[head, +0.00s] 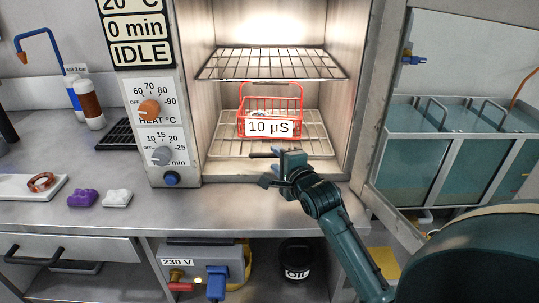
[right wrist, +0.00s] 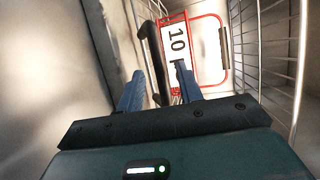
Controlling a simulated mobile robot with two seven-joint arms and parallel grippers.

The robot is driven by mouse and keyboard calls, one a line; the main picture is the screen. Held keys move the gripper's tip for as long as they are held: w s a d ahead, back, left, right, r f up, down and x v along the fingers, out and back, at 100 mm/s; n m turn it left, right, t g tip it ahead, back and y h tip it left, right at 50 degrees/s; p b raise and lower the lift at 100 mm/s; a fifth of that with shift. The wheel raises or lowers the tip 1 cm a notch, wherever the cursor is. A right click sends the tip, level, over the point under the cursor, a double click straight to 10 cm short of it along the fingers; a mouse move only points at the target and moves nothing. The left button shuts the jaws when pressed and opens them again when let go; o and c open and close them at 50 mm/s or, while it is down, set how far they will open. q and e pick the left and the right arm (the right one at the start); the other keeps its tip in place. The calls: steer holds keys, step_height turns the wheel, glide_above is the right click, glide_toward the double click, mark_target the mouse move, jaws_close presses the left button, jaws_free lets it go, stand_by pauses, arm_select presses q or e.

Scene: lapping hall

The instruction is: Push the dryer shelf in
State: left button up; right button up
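The dryer's lower wire shelf (head: 222,148) is inside the lit chamber, its front edge near the opening. A red wire basket (head: 270,104) labelled 10 µS stands on it and also shows in the right wrist view (right wrist: 209,52). A dark bar handle (head: 262,155) is at the shelf's front; in the right wrist view it (right wrist: 151,58) runs between my fingers, closer to the left one. My right gripper (head: 276,162) is at this handle with its blue fingers (right wrist: 160,82) apart. I cannot tell whether they touch the bar. My left gripper is out of view.
An upper wire shelf (head: 272,65) is empty above the basket. The dryer door (head: 382,100) stands open at the right. The control panel (head: 160,125) with knobs is at the left. On the bench are bottles (head: 88,103) and purple and white pieces (head: 84,198).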

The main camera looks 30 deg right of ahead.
mark_target(274, 157)
steer(key=x, duration=0.5)
steer(key=shift+w, duration=0.1)
steer(key=shift+c, duration=0.6)
jaws_close()
